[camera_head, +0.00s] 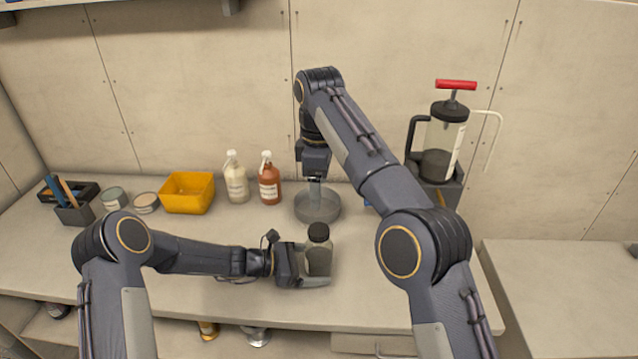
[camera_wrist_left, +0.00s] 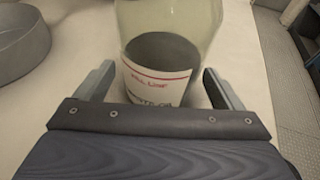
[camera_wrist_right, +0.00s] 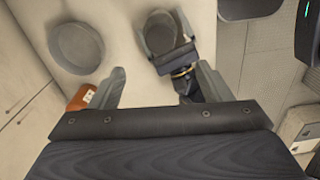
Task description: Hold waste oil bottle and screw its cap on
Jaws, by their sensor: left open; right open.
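The waste oil bottle (camera_head: 319,259) stands upright on the bench, clear with dark contents. Its label with a red line shows in the left wrist view (camera_wrist_left: 158,82). A black cap (camera_head: 318,232) sits on its top in the head view; whether it is screwed tight cannot be told. My left gripper (camera_head: 318,266) is open, its fingers on either side of the bottle; contact is unclear.
A white bottle (camera_head: 236,184), a brown bottle (camera_head: 269,185) and a yellow bin (camera_head: 187,192) stand along the back left. Tins (camera_head: 115,199) and a tool holder (camera_head: 74,213) are farther left. A pump canister (camera_head: 442,140) with a red handle stands at the back right.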

